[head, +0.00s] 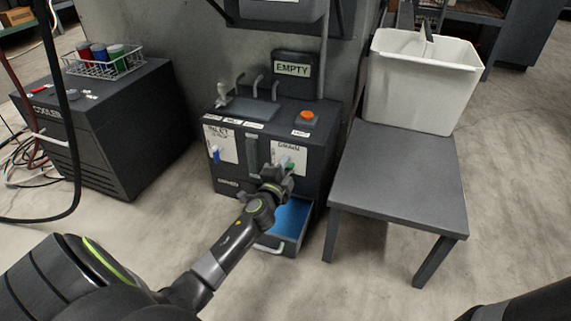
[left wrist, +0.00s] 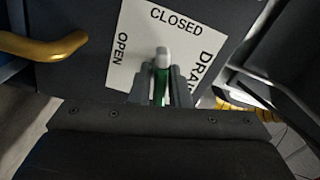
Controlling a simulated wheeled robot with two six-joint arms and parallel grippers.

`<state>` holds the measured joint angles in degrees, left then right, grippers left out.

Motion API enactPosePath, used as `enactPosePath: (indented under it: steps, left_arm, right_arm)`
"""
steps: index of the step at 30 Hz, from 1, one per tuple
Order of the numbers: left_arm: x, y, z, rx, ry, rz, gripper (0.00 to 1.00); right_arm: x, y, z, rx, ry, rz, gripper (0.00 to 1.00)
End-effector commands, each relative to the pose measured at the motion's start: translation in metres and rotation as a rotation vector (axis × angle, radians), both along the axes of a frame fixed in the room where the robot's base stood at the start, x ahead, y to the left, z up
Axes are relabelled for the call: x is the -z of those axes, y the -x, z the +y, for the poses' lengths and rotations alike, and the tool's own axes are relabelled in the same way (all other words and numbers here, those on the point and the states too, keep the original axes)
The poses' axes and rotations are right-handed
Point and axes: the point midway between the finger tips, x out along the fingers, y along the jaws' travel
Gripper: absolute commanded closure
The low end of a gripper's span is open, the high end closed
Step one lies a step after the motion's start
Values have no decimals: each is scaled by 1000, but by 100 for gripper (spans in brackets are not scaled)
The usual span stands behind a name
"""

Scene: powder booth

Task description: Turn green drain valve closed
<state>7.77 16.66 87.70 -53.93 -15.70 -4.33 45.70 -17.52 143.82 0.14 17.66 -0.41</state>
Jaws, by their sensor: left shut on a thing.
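The green drain valve handle (head: 290,166) is on the white label plate on the right front of the dark machine (head: 262,130). In the left wrist view the green handle (left wrist: 160,88) has a pale grey end below the word CLOSED on the label (left wrist: 138,36); OPEN is at the left and DRAIN at the right. My left gripper (head: 282,178) is at the machine's front, and its fingers (left wrist: 161,86) are shut on the green handle, one on each side. The fingers hide part of the handle. My right gripper is out of view.
An open drawer with a blue inside (head: 291,216) sticks out below the valve. A blue valve (head: 216,154) is on the left plate. A grey table (head: 398,180) with a white bin (head: 420,85) stands right; a cooler (head: 100,125) stands left.

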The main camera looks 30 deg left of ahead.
Motion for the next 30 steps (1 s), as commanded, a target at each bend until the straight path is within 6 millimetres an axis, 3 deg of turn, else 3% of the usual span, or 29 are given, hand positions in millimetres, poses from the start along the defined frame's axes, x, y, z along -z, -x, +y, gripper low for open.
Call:
enactPosePath:
  steps: [12, 30]
  left_arm:
    - [0, -1, -1, 2, -230, 55, 100]
    - [1, -1, -1, 2, -282, 66, 100]
  right_arm:
    - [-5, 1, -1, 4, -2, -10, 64]
    - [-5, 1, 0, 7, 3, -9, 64]
